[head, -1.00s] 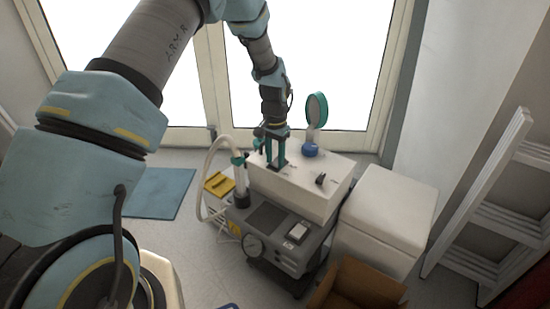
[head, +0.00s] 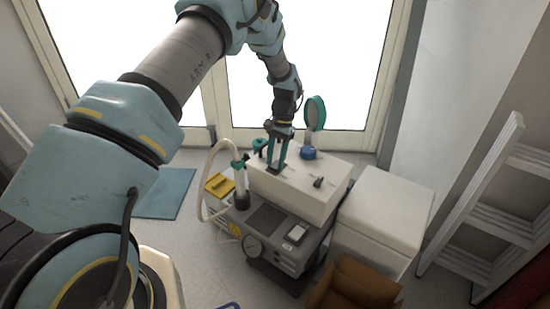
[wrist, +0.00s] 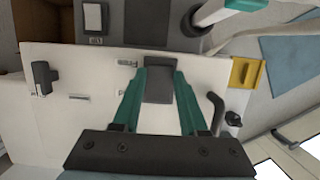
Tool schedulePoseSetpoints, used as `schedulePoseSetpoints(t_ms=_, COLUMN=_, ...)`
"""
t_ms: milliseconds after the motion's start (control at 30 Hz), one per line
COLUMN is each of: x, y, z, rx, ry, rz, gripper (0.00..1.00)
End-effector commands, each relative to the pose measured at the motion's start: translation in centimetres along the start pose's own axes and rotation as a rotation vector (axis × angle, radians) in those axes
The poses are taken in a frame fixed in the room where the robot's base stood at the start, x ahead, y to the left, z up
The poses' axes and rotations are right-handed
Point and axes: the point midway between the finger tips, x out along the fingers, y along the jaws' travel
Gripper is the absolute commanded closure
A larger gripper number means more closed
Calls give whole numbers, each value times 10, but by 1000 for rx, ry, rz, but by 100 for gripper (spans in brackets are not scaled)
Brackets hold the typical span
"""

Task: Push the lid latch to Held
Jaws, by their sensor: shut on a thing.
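The white lidded housing (head: 305,190) stands on the grey compressor base. A dark grey rectangular piece, apparently the lid latch (wrist: 159,88), is on its top face. It also shows as a small dark patch in the head view (head: 272,169). My gripper (wrist: 161,72) comes down over it, with its two teal fingers at either side of the piece and shut on it. In the head view my gripper (head: 276,165) leans, with its tips at the housing's top. Any marking for Held is too small to read.
A black knob (wrist: 42,78) and a blue-based, teal-rimmed round part (head: 315,115) stand on the housing. A pale hose (head: 207,185) and yellow block (head: 219,185) are at its left. A white cabinet (head: 385,215) and brown box (head: 352,290) are at right.

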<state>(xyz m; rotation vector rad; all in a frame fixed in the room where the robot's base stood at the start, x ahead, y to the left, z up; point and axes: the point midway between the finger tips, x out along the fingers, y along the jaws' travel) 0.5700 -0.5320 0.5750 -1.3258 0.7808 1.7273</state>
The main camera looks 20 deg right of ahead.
Motion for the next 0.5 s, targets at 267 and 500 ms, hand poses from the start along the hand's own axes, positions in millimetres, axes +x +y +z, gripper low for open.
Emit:
schedulePoseSetpoints(t_ms=267, x=0, y=0, z=0, rx=0, ry=2, rz=0, gripper=51)
schedulePoseSetpoints(t_ms=500, x=0, y=0, z=0, rx=0, ry=2, rz=0, gripper=28)
